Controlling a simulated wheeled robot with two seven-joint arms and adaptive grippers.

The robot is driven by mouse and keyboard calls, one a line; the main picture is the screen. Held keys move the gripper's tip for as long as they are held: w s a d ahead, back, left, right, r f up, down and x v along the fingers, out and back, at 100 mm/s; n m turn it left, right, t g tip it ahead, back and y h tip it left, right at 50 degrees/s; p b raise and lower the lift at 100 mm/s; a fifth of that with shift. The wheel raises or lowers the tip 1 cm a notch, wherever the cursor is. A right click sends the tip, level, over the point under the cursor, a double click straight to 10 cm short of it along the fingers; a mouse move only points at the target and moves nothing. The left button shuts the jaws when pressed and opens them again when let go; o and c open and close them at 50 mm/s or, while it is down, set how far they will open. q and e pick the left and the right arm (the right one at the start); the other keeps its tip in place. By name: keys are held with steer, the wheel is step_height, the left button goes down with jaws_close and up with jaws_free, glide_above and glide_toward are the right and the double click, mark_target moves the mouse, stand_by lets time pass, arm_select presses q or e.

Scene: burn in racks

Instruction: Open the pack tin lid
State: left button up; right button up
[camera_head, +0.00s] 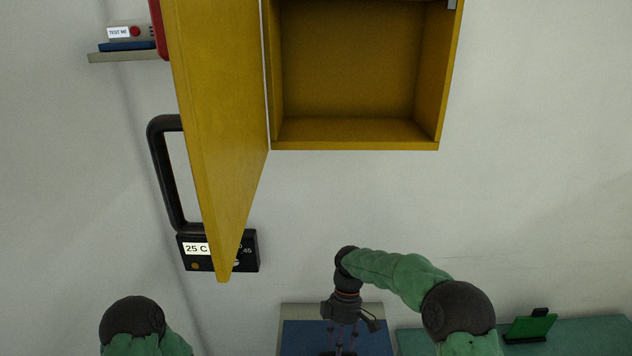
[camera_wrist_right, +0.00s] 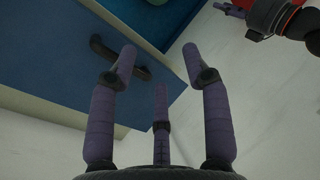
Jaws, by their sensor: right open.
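A blue-topped box (camera_head: 300,338), which I take to be the pack tin, stands at the bottom of the head view, cut off by the frame edge. The right wrist view shows a blue surface (camera_wrist_right: 50,45) with a black bar handle (camera_wrist_right: 105,50) near its edge. My right gripper (camera_head: 341,346) points down over the box. In the wrist view its three purple fingers (camera_wrist_right: 160,70) are spread, with the handle beyond the left fingertip and nothing held. Contact cannot be told. Purple fingers of what looks like my left gripper (camera_wrist_right: 232,10) show at the wrist view's top right.
An open yellow cabinet (camera_head: 355,133) hangs above, its door (camera_head: 215,130) swung out towards me. A black device labelled 25 C (camera_head: 196,262) is behind the door. A green stand (camera_head: 530,327) sits on a teal surface (camera_head: 590,335) at right. A shelf (camera_head: 125,57) is upper left.

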steer(key=s+d+f+m+y, duration=0.1)
steer(key=s+f+m, duration=0.1)
steer(key=f, duration=0.4)
steer(key=s+d+f+m, duration=0.1)
steer(key=s+f+m, duration=0.15)
steer(key=f, duration=0.35)
steer(key=s+d+f+m+t+y, duration=0.1)
steer(key=s+d+f+m+t, duration=0.1)
steer(key=s+f+m, duration=0.65)
steer(key=s+d+f+m+t+y, duration=0.15)
steer(key=s+f+m, duration=0.3)
steer(key=s, duration=0.75)
step_height(320, 180, down, 21)
steer(key=w+a+t+b, duration=0.1)
steer(key=a+b, duration=0.1)
steer(key=b, duration=2.1)
steer(key=shift+w+f+h, duration=0.15)
steer(key=shift+w+h, duration=0.2)
steer(key=shift+t, duration=0.25)
